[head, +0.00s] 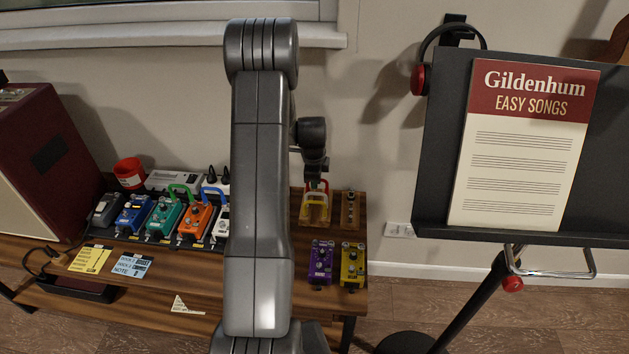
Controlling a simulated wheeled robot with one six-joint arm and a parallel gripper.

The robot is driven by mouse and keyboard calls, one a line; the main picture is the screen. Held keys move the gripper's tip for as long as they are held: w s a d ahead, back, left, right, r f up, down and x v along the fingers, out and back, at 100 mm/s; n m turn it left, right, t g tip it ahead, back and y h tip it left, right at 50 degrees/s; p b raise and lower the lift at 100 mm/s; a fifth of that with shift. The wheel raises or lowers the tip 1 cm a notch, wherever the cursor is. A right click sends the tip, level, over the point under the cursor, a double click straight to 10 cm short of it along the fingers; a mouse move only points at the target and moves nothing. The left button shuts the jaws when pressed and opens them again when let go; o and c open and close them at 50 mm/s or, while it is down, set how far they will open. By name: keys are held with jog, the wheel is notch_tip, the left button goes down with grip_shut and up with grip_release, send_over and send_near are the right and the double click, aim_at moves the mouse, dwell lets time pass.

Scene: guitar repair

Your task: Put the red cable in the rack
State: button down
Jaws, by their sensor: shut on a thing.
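A wooden rack (305,217) stands at the back right of the wooden table. A yellow cable (316,213) is at the rack. My gripper (315,181) is above the rack, pointing down, and is shut on the red cable (318,187). I cannot tell whether the red cable touches the rack. My arm hides part of the table left of the rack.
A row of pedals (165,217) carries a green cable (181,190) and a blue cable (213,193). Purple (321,262) and yellow (352,265) pedals stand in front of the rack. A music stand (437,150) stands farther right.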

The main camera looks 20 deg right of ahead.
jog(key=shift+f+b, duration=0.85)
jog(key=shift+f, duration=0.25)
dwell(0.5)
jog(key=c, duration=1)
grip_release()
jog(key=shift+c, duration=0.2)
jog(key=shift+r, duration=0.1)
jog(key=shift+r+p, duration=2.25)
jog(key=shift+r, duration=1.7)
